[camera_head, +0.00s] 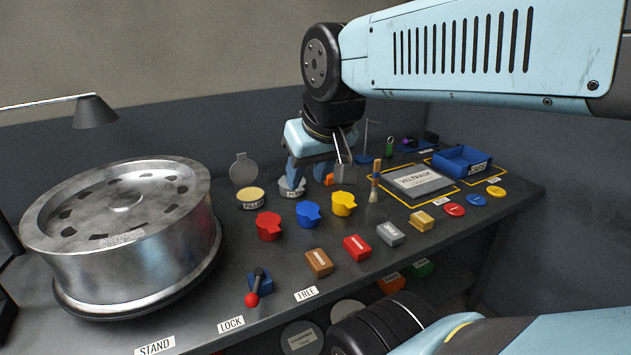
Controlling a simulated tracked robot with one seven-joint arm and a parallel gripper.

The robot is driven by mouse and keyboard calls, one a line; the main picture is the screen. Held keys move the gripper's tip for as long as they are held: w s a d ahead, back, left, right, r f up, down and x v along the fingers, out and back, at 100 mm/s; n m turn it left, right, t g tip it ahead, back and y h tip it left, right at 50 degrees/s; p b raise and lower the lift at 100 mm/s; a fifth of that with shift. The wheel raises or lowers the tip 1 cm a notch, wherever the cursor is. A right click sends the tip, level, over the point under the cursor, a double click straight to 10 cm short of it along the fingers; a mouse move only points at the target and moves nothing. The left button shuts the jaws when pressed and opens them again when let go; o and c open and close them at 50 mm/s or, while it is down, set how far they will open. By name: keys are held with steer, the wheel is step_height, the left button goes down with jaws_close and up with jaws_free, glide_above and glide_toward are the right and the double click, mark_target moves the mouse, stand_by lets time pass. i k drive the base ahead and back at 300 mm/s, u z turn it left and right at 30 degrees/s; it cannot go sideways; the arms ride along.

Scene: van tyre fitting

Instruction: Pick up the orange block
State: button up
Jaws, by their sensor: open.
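A small orange block (328,179) shows at the back of the bench, partly hidden by my gripper and close to a grey tool holder. My gripper (308,180) points down at the back of the bench, with its jaws open. The orange block shows at the right finger's lower end; I cannot tell whether it is between the fingers or behind them. No contact can be made out.
A large metal wheel (125,222) fills the left. Red (268,227), blue (307,214) and yellow (344,204) cups stand mid-bench. A row of labelled blocks, including a brown one (319,262), lies in front. A blue tray (462,161) stands at right.

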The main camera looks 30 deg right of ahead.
mark_target(329, 181)
steer(key=z, duration=1)
steer(key=i, duration=0.1)
steer(key=u, duration=2.95)
steer(key=k, duration=1.2)
steer(key=z, duration=1.85)
steer(key=i, duration=0.85)
steer(key=z, duration=0.2)
